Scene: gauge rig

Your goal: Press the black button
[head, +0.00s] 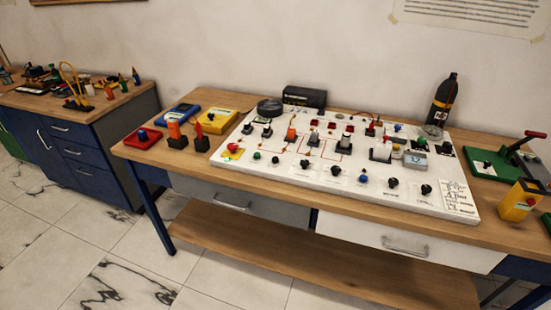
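A white gauge panel (300,182) lies on the wooden workbench and carries several buttons, knobs and switches. Along its front row is a small black round piece (275,160) just right of a green button (257,155). Further right are more black pieces, among them one left of centre (305,163), one right of the blue button (393,183) and one near the right end (426,189). They are too small to tell which is a push button and which a knob. The blue button (363,177) stands between black ones. My gripper is not in view.
On the wooden workbench (190,160), a red box (143,138), a yellow box and a blue box stand left of the panel. A dark bottle (442,99) stands behind it. A green press with a lever (495,165) and a yellow device (520,200) are at right. Tiled floor is clear in front.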

